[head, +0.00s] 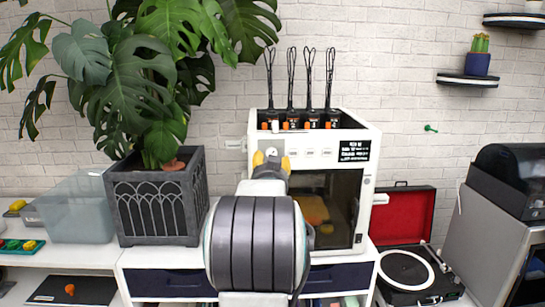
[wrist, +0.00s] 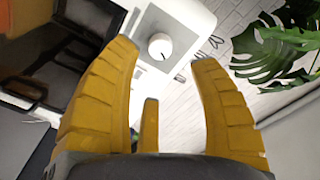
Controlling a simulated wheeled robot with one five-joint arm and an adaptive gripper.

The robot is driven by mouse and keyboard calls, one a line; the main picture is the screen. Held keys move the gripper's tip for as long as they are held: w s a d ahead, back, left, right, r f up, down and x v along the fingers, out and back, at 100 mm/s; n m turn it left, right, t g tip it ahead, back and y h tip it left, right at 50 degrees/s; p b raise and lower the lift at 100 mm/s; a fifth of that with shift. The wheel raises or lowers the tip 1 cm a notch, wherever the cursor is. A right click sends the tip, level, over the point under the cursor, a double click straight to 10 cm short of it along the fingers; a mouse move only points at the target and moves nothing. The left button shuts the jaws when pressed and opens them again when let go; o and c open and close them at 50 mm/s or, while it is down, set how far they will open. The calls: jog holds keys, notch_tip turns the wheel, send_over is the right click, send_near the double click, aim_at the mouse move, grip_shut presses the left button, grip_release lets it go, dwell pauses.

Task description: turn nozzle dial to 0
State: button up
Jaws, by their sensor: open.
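A white printer-like machine (head: 375,130) stands on the white cabinet in the head view, with a dark glazed front door. In the wrist view, the round white nozzle dial (wrist: 160,46) sits on a light grey plate (wrist: 150,22) on the machine. A short dark mark shows on the dial's face, toward its lower right in that picture. My gripper (head: 272,160) is open, with yellow fingers in front of the machine's upper left panel. In the wrist view the dial appears between and beyond the fingertips, apart from them. Any numbers around the dial are too small to read.
Several labelled spools or tools (head: 312,119) with black wire loops top the machine. A leafy plant in a dark grey planter (head: 155,205) stands to its left. An open red record player (head: 404,270) stands to its right. A shelf with a cactus (head: 467,80) is on the wall.

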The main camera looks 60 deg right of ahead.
aim_at(272, 153)
jog(key=p+x, duration=0.2)
jog(key=x, duration=0.5)
jog(key=shift+d, duration=0.1)
dwell(0.4)
grip_shut()
dwell(0.3)
